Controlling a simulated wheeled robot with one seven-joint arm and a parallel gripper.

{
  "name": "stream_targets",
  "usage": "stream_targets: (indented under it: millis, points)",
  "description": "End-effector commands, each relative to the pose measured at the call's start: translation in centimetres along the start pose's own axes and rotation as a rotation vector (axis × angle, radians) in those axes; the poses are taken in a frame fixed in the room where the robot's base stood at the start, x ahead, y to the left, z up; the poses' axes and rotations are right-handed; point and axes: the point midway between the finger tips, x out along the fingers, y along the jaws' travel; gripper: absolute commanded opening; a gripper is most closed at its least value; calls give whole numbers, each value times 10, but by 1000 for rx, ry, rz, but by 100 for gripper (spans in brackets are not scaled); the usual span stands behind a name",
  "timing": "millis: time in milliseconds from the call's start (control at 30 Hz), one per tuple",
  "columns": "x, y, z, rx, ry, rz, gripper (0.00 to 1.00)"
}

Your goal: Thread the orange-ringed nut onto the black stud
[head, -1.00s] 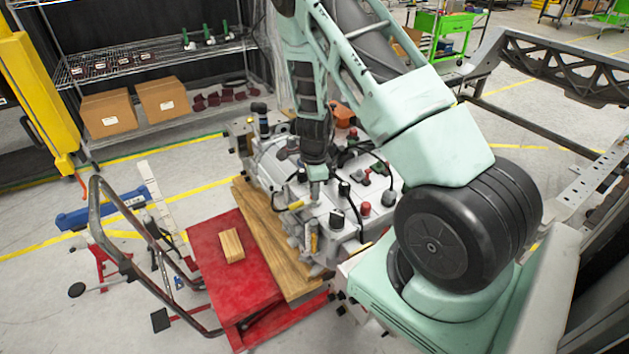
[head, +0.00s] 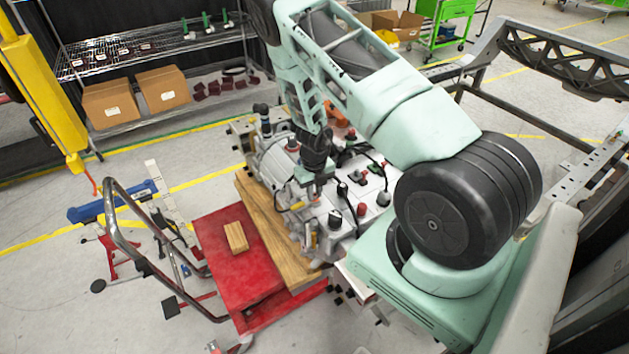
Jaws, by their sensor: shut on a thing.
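My gripper (head: 315,192) points down over the grey metal housing (head: 325,238), near its middle. It is shut on a small part, taken to be the orange-ringed nut. The part and its ring are too small and too hidden by the fingers to make out. Several black upright pieces stand on the housing, one just right of the gripper (head: 342,190) and one lower right (head: 335,219). I cannot tell which is the black stud, or whether the held part touches anything.
Cables and red-topped fittings (head: 362,209) crowd the housing right of the gripper. The housing rests beside wooden planks (head: 262,217) on a red cart (head: 211,232), which carries a wooden block (head: 236,237). A metal cart handle (head: 124,222) stands at left. Shelving (head: 150,50) is behind.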

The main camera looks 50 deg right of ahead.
Motion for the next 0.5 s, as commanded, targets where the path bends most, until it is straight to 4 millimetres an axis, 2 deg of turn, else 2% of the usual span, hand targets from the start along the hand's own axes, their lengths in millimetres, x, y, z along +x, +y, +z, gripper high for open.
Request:
stream_targets:
  millis: [100, 333, 367, 400, 433, 500]
  points:
    - [1, 0, -3, 85, 7, 1, 0]
    - [3, 0, -2, 92, 5, 1, 0]
    - [3, 0, -2, 92, 5, 1, 25]
    - [3, 0, -2, 91, 6, 1, 36]
    - [3, 0, -3, 91, 6, 1, 42]
    - [3, 0, -2, 91, 5, -1, 42]
